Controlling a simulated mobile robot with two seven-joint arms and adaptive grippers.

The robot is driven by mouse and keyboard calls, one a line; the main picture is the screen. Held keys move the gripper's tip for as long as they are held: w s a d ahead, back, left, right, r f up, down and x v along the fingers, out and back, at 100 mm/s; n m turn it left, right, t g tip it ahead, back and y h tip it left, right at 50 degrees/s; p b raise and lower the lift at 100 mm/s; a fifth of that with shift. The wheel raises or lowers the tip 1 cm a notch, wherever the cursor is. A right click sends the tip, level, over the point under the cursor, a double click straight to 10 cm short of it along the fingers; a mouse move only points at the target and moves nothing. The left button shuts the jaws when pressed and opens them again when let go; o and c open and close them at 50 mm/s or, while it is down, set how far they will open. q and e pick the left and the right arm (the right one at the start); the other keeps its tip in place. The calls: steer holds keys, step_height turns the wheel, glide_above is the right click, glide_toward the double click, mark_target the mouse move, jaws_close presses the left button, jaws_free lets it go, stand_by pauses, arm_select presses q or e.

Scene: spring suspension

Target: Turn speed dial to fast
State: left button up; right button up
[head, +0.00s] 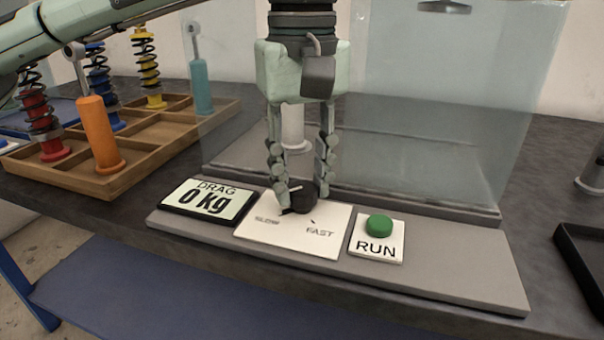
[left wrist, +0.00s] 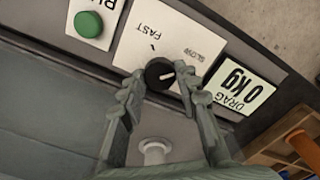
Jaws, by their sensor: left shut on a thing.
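The speed dial is a small black knob (head: 304,199) at the back of a white plate (head: 300,239) marked SLOW on the left and FAST on the right. The knob also shows in the left wrist view (left wrist: 157,75), with a white pointer line directed to that picture's right, the SLOW side. My left gripper (head: 302,203) points down over the plate and is shut on the knob, one finger at each side; it also shows in the left wrist view (left wrist: 161,84). The fingers partly hide the knob in the head view. My right gripper is in neither view.
A DRAG display (head: 209,202) reading 0 kg is left of the plate, and a green RUN button (head: 379,226) is right. A clear panel (head: 430,110) stands close behind. A wooden tray (head: 88,183) with coloured springs is at left, a black tray (head: 585,260) at right.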

arm_select(q)
steer(key=shift+n, duration=0.3)
steer(key=shift+n+b, duration=0.3)
steer(key=shift+n, duration=0.2)
steer(key=shift+n+b, duration=0.45)
steer(key=shift+n, duration=0.75)
steer(key=n+b, duration=0.1)
steer(key=n, duration=0.3)
steer(key=shift+n, duration=0.3)
steer(key=n+b, duration=0.1)
steer(key=n, duration=0.4)
steer(key=shift+n+b, duration=0.4)
steer(key=shift+n, duration=1.7)
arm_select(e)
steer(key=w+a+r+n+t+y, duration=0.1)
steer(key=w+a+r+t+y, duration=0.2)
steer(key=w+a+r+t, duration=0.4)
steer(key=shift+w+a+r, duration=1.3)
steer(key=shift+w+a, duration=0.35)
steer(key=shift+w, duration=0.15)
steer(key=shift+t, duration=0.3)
arm_select(q)
steer(key=o, duration=1.2)
steer(key=shift+c, duration=0.2)
